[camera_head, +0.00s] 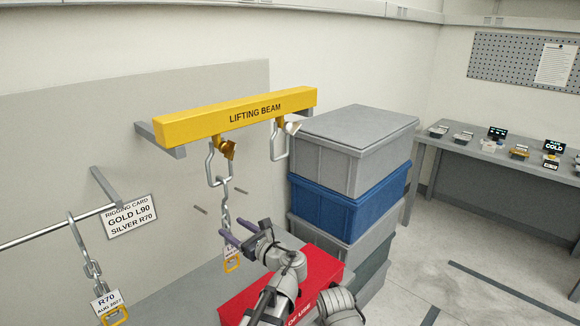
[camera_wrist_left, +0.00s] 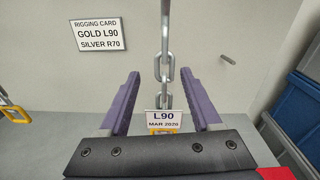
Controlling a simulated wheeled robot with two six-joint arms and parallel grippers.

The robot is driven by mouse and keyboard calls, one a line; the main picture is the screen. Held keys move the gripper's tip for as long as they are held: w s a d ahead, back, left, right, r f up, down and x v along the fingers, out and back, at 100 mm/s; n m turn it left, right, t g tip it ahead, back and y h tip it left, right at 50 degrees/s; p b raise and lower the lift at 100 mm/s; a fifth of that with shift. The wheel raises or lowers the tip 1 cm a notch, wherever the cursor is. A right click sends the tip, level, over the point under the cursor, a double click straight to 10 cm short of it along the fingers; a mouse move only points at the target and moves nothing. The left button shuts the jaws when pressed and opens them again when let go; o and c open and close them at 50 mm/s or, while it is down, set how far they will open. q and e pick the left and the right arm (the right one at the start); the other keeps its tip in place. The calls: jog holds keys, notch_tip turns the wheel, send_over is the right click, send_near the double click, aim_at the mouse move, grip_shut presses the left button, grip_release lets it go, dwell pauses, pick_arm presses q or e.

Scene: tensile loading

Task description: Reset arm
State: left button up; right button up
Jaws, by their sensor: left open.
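My left gripper (camera_head: 234,230) is open, its purple fingers on either side of the L90 chain in the wrist view. The chain (camera_wrist_left: 165,70) passes between the fingers and does not look clamped. It hangs from the gold-marked left hook (camera_head: 216,165) of the yellow lifting beam (camera_head: 235,116). Its L90 tag (camera_wrist_left: 164,121) sits low between the fingers, above a gold link (camera_head: 231,265). The beam's right hook (camera_head: 279,142), with a silver latch, is empty. The R70 chain (camera_head: 91,268) hangs from the rail at the left. My right gripper is not in view.
A rigging card (camera_head: 130,216) reads gold L90, silver R70. A red box (camera_head: 315,268) lies below my left arm. Stacked grey and blue crates (camera_head: 355,200) stand close on the right. A bench (camera_head: 475,146) with small items stands farther right.

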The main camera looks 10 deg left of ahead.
pick_arm(q)
jog(key=s+d+f+n+g+h, duration=0.2)
jog(key=s+f+n+g+h, duration=0.1)
jog(key=s+f+n, duration=0.3)
jog(key=s+d+f+n+g+h, duration=0.25)
jog(key=s+f+n, duration=0.2)
jog(key=f, duration=0.35)
jog(key=s+d+f+n+g+h, duration=0.2)
jog(key=s+d+f+n+h, duration=0.1)
jog(key=s+d+n, duration=0.2)
jog(key=s+d+f+n+g+h, duration=0.3)
jog(key=s+d+n+h, duration=0.1)
jog(key=s+d, duration=0.3)
jog(key=shift+s+d+f+n, duration=0.3)
jog(key=shift+d+n, duration=0.15)
jog(key=shift+n, duration=0.1)
jog(key=shift+w, duration=0.1)
